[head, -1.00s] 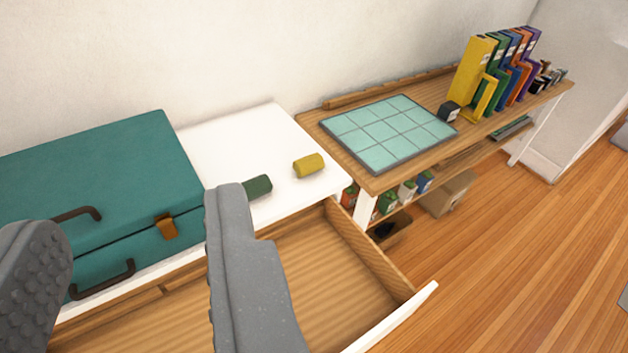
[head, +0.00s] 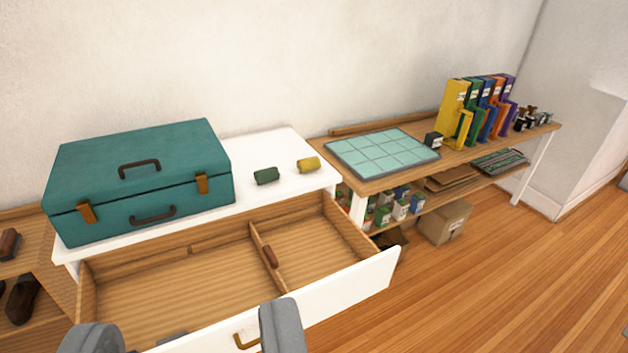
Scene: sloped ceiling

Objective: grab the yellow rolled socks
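The yellow rolled socks (head: 308,165) lie on the white dresser top, near its right end. A dark green roll (head: 266,176) lies just left of them. My gripper (head: 190,335) shows at the bottom edge of the head view, its two grey fingers wide apart with no object seen between them. It is in front of the dresser, low and left of the socks, and apart from them. The lower parts of the fingers are cut off by the frame.
A teal suitcase (head: 140,180) stands on the dresser's left part. The drawer (head: 340,296) below is pulled out, with a divider inside. A wooden desk (head: 375,183) with a green cutting mat (head: 383,153) and binders (head: 478,108) stands right. Floor is clear at right.

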